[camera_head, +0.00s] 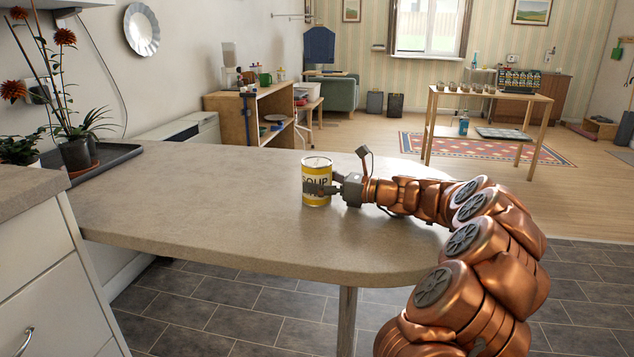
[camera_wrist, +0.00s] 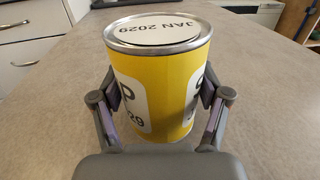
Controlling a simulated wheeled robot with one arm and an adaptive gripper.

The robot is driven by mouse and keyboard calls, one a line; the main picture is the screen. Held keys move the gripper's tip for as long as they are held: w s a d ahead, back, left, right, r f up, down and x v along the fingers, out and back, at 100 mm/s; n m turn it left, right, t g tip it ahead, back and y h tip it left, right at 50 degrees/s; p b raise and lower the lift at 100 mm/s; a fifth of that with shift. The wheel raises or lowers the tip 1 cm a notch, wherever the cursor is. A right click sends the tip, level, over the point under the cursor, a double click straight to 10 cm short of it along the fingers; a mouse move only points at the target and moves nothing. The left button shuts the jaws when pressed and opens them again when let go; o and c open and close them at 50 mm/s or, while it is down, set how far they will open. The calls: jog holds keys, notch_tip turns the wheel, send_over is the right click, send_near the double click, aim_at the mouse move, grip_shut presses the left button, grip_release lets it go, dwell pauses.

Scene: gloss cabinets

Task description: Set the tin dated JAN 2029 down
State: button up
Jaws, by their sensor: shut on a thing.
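The yellow soup tin (camera_head: 316,183) is upright at the middle of the grey-brown counter (camera_head: 230,225) in the head view. In the wrist view the tin (camera_wrist: 165,80) shows JAN 2029 on its lid, with the lid facing up. My gripper (camera_head: 328,187) reaches it from the right. In the wrist view my gripper (camera_wrist: 160,100) has one finger pressed on each side of the tin. The tin's base looks to be on the counter or very close to it; I cannot tell which.
The counter around the tin is clear. A dark tray (camera_head: 105,162) with a potted plant (camera_head: 78,150) stands at the counter's far left. The counter's rounded edge (camera_head: 400,280) is at the front right. A wooden table (camera_head: 490,95) with several small items stands farther back.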

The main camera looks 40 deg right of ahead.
jog(key=c, duration=1.1)
jog(key=shift+r, duration=0.1)
